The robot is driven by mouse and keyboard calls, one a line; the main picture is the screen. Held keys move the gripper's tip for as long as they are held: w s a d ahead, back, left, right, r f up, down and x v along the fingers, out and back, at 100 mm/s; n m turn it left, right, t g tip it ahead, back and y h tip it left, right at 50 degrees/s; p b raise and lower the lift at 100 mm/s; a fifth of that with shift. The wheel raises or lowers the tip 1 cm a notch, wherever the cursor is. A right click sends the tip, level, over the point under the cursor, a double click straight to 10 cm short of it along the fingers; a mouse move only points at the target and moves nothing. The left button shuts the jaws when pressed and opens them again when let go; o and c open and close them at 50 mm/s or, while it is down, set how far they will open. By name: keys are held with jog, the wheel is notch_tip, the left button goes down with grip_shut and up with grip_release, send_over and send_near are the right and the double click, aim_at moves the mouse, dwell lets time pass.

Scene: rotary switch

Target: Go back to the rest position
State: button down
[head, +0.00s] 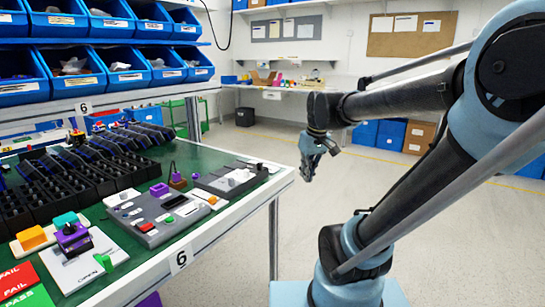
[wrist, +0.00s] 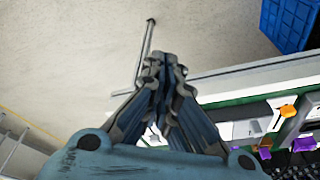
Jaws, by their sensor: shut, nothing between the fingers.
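My gripper (head: 308,178) hangs beyond the right edge of the workbench, over open floor, with its fingers pointing down. In the wrist view its fingers (wrist: 162,62) are together and nothing shows between them. A rotary switch with a purple knob (head: 72,237) sits on a white plate marked OPEN at the near left of the bench. My gripper is well apart from it and touches nothing in view.
The workbench (head: 285,181) has a green top with a grey control panel (head: 157,212) and rows of black parts. Blue bins (head: 75,72) hang above its back left. A bench leg (head: 273,240) stands near my arm. Floor to the right (head: 450,215) is clear.

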jog(key=s+d+f+m, duration=0.2)
jog(key=s+d+f, duration=0.1)
jog(key=s+f, duration=0.3)
jog(key=s+d+f+m+h, duration=0.1)
jog(key=s+d+f+m, duration=0.1)
jog(key=s+d+f, duration=0.2)
jog(key=s+f, duration=0.1)
jog(key=s, duration=0.1)
jog(key=shift+s+d+f+m, duration=0.3)
jog(key=shift+s+f+m, duration=0.05)
jog(key=shift+m, duration=0.05)
jog(key=shift+w+f, duration=0.2)
jog(key=shift+w, duration=0.25)
jog(key=shift+d, duration=0.1)
